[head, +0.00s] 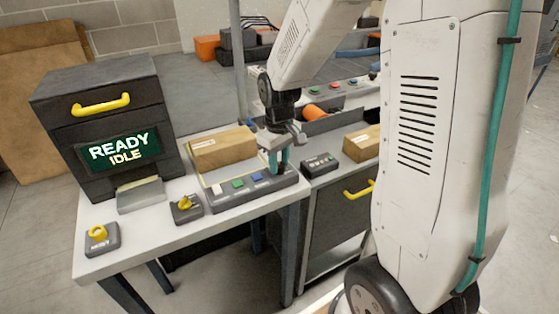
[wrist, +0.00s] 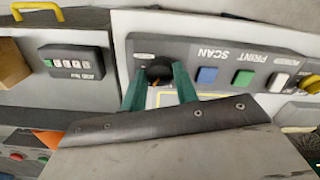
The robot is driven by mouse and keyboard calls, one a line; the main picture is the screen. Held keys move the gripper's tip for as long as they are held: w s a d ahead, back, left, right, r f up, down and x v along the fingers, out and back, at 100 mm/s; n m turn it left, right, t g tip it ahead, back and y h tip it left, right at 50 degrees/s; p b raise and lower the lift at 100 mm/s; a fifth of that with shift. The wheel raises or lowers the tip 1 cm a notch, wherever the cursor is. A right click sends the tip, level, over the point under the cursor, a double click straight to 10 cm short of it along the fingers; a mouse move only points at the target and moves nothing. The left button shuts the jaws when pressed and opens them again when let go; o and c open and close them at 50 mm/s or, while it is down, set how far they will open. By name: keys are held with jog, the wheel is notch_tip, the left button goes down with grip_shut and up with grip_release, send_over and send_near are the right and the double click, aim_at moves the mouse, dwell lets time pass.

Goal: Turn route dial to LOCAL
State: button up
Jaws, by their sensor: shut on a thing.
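The route dial (wrist: 158,72) is a dark round knob at the end of the grey button panel (wrist: 215,48) in the wrist view. Its small label and pointer position are too small to read. My gripper (wrist: 160,88) has teal fingers at both sides of the dial, shut on it. In the head view, my gripper (head: 278,162) points down at the right end of the panel (head: 262,192) and hides the dial. The screen (head: 118,151) on the dark cabinet reads READY IDLE.
Green (head: 238,183) and blue (head: 257,177) buttons sit left of my gripper. A carton (head: 223,148) lies behind them. Boxes with yellow knobs (head: 186,203) (head: 97,233) stand further left. A small keypad (head: 320,163) and another carton (head: 362,143) are to the right.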

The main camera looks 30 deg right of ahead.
aim_at(280, 165)
jog(key=n, duration=0.5)
jog(key=shift+n, duration=0.3)
dwell(0.4)
jog(key=o, duration=1)
jog(key=shift+c, duration=0.2)
notch_tip(280, 165, up, 8)
jog(key=shift+f, duration=0.1)
